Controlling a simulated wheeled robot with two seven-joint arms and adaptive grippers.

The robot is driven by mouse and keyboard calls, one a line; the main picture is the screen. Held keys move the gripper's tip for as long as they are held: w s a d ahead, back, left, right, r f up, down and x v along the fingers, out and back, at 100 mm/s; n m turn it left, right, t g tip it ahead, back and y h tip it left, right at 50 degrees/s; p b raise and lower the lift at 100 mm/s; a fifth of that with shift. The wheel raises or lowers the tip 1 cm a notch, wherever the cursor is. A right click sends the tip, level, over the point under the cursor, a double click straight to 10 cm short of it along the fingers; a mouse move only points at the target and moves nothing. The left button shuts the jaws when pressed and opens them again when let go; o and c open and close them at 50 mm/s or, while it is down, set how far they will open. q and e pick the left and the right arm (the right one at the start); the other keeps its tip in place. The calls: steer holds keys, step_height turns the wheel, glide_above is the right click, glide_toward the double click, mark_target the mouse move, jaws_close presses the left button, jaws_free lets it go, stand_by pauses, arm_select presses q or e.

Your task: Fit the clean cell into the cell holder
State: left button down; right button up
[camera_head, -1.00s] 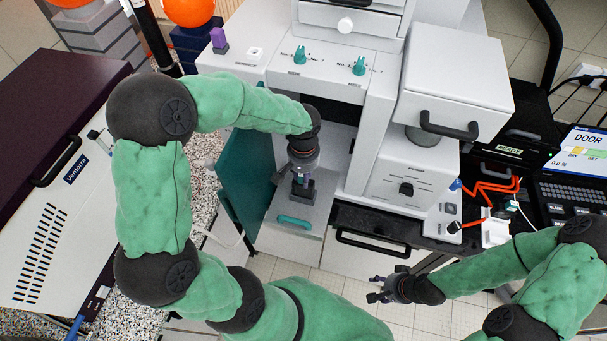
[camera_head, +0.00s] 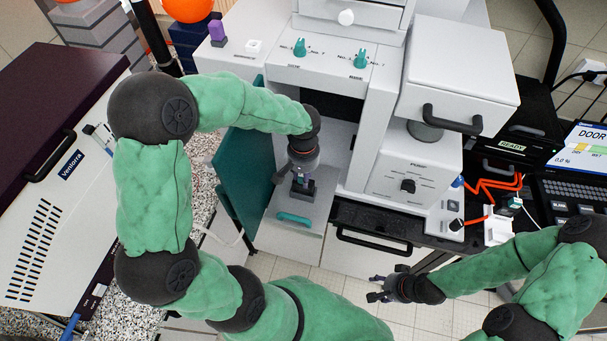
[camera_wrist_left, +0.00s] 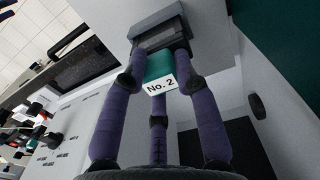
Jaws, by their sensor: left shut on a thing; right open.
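My left gripper (camera_head: 303,174) points down into the open bay of the white machine. In the left wrist view its purple fingers (camera_wrist_left: 157,75) are shut on a teal cell (camera_wrist_left: 158,66) with a white "No. 2" label. A dark grey cell holder (camera_head: 304,190) is just beyond the fingertips on the pull-out tray, and it shows in the left wrist view (camera_wrist_left: 160,35). The cell's far end meets the holder there, but I cannot tell how deep it sits. My right gripper (camera_head: 378,289) is open and empty, low in front of the machine.
A teal door (camera_head: 245,170) stands open left of the bay. The tray has a teal handle (camera_head: 294,219). The instrument with a black handle (camera_head: 455,75) is at right.

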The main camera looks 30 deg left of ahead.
arm_select(q)
steer(key=shift+f, duration=0.2)
steer(key=c, duration=0.9)
jaws_free()
steer(key=shift+o, duration=0.2)
step_height(320, 180, up, 12)
